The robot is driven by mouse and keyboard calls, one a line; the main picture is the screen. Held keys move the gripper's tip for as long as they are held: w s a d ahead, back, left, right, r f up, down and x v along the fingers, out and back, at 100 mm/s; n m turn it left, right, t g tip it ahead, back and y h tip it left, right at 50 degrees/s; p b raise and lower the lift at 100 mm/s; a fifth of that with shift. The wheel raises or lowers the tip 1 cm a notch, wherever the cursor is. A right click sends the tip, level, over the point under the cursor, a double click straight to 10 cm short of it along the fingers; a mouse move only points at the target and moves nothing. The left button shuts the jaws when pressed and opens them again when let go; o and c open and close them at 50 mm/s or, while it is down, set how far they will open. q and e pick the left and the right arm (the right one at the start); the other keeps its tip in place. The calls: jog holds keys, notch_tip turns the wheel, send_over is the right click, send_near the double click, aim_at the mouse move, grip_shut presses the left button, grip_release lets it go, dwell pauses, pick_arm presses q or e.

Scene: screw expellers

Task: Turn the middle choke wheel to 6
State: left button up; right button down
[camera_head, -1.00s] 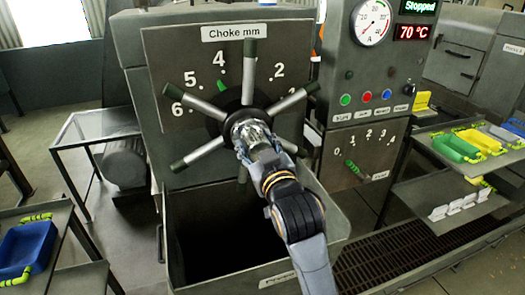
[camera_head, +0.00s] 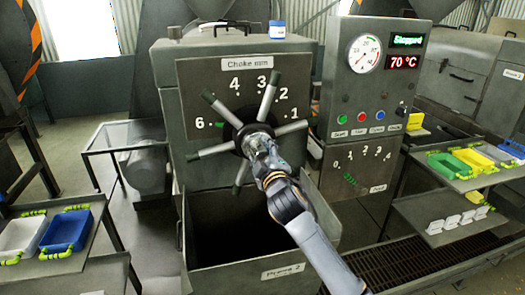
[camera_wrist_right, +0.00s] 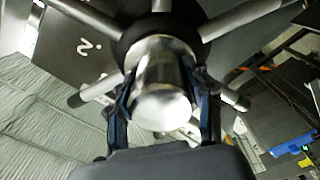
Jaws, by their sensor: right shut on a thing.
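The choke wheel (camera_head: 291,128) has several metal spokes with dark tips and sits on the grey panel under the "Choke mm" label (camera_head: 247,64). A green pointer (camera_head: 218,124) by the hub points left, close beside the 6 (camera_head: 200,123). The 5 is hidden, apparently behind a spoke tip. My right gripper (camera_head: 262,147) is shut on the wheel's silver hub end. In the right wrist view the gripper's two fingers (camera_wrist_right: 160,100) are on either side of the hub end (camera_wrist_right: 160,85). My left gripper is not in view.
A bin labelled "Press 2" (camera_head: 283,271) opens below the wheel. A control panel (camera_head: 340,100) with gauge, buttons and "Stopped" display stands right, with a smaller dial (camera_head: 350,178) below. Trays with coloured bins stand at left (camera_head: 68,228) and right (camera_head: 453,165).

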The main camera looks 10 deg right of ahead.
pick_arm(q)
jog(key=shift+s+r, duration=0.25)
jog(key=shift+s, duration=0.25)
pick_arm(e)
jog(key=shift+d+r+n, duration=0.1)
jog(key=shift+r+n, duration=0.2)
jog(key=shift+n, duration=0.2)
jog(key=c, duration=0.9)
grip_release()
jog(key=o, duration=0.3)
jog(key=shift+o, duration=0.4)
jog(key=shift+w+f, duration=0.2)
jog(key=shift+f, duration=0.05)
jog(key=shift+s, duration=0.1)
jog(key=s, duration=1.1)
jog(key=shift+s+d, duration=0.15)
jog(key=shift+s, duration=0.25)
jog(key=shift+f, duration=0.15)
